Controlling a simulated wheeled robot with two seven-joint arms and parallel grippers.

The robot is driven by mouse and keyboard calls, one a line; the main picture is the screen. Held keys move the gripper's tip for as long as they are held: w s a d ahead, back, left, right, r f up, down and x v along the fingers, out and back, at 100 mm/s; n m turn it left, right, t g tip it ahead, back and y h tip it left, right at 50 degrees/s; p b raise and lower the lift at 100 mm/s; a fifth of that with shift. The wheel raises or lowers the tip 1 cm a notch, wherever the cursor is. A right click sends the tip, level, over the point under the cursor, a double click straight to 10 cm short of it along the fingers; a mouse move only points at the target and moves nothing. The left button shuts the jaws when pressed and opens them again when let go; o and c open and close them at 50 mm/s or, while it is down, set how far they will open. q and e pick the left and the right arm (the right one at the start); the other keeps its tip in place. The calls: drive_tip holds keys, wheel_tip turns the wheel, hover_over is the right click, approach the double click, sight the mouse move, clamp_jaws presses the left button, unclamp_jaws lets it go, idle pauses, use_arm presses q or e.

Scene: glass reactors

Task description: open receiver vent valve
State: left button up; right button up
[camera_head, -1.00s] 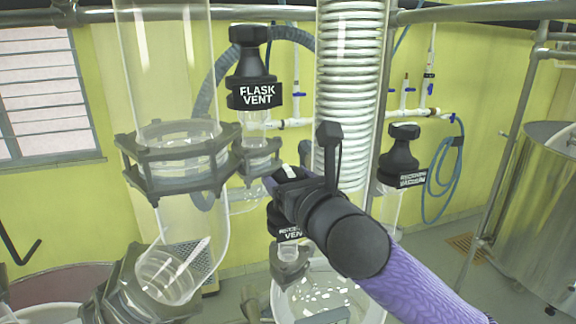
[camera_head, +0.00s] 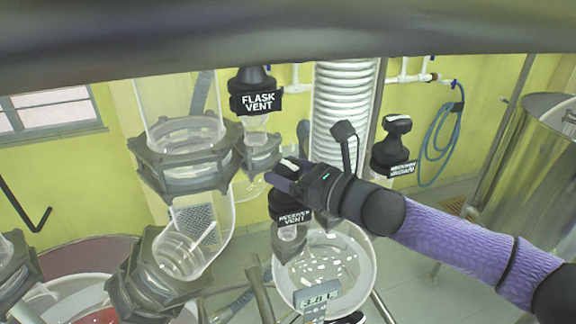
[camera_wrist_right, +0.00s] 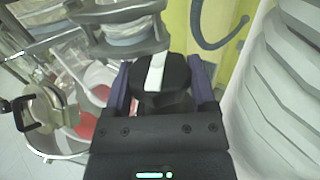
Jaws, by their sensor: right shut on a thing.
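The receiver vent valve (camera_head: 291,214) is a black body with a white "RECEIVER VENT" label, standing over a clear glass neck in the head view. My right gripper (camera_head: 284,174) comes in from the right and is shut on the valve's top knob. In the right wrist view the black knob (camera_wrist_right: 160,75) with a white stripe sits between the two purple fingers of the gripper (camera_wrist_right: 163,88). The stripe runs lengthwise, away from the gripper's palm. The lower part of the valve is hidden by the knob there. My left gripper is not in view.
The flask vent valve (camera_head: 255,90) stands above and left of my right gripper. A glass receiver vessel (camera_head: 335,270) lies below. A dark bar (camera_head: 200,35) crosses the top.

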drive_tip(key=shift+r, duration=0.1)
drive_tip(key=o, duration=1.2)
drive_tip(key=shift+c, duration=0.2)
